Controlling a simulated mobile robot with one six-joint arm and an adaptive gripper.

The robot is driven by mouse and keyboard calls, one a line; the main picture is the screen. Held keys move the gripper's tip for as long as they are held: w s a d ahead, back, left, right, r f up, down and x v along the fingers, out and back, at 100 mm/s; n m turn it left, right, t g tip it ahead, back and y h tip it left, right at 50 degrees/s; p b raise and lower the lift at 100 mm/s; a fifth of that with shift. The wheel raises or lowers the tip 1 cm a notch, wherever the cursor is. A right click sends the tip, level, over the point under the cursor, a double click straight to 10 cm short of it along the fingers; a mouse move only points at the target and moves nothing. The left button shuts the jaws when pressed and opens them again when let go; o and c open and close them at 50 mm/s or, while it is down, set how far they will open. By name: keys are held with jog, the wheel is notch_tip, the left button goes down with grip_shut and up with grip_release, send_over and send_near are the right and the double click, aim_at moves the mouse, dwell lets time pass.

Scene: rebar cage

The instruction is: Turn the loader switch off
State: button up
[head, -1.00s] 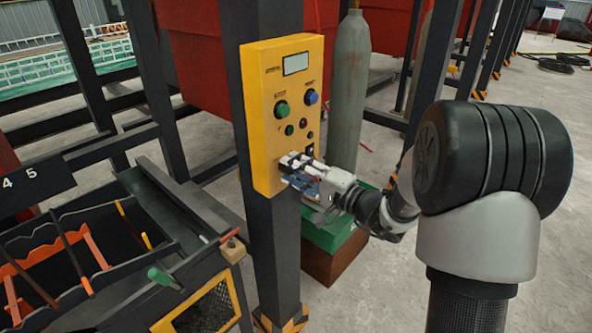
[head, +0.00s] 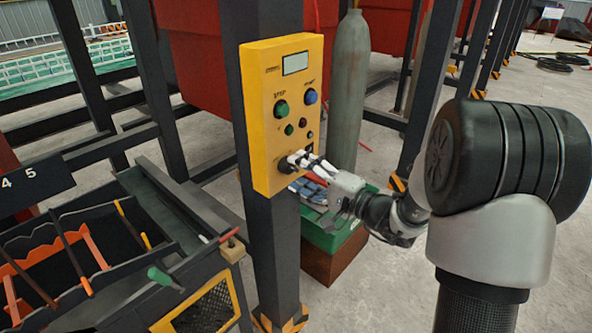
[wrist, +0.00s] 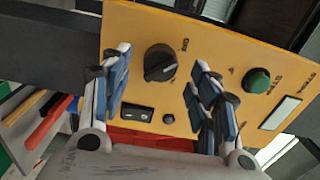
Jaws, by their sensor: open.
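The yellow control panel (head: 262,130) is fixed to a dark post. Low on it is a black rotary knob (wrist: 160,62), with a pale pointer mark. In the head view the knob (head: 285,166) is partly hidden by my fingers. A black rocker switch (wrist: 137,113) and a small dark button (wrist: 168,119) sit beside it. The labels are too small to read, so I cannot tell which control is marked loader. My gripper (head: 301,172) is open at the panel's lower right. In the wrist view its blue-padded fingers (wrist: 161,72) stand either side of the knob; contact is unclear.
Higher on the panel are a green button (head: 282,109), a blue button (head: 311,96), small lights and a display (head: 295,63). A grey gas cylinder (head: 349,95) stands close behind my gripper. A tool cart (head: 130,245) is at the left.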

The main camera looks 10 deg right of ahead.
jog(key=v, duration=0.9)
jog(key=shift+s+d, duration=0.2)
jog(key=shift+s, duration=0.15)
jog(key=shift+a, duration=0.1)
jog(key=s+a+n+g, duration=0.7)
jog(key=s+a+g, duration=0.3)
jog(key=s+a, duration=0.5)
jog(key=s+f+n+g+h, duration=0.25)
jog(key=s+h, duration=0.25)
jog(key=s, duration=0.5)
jog(key=s+d+r+n+t+h, duration=0.1)
jog(key=d+t+h, duration=0.1)
jog(key=d+h, duration=0.3)
jog(key=d, duration=0.3)
jog(key=shift+s+r+t+h, duration=0.15)
jog(key=shift+t+h, duration=0.15)
jog(key=shift+t, duration=0.05)
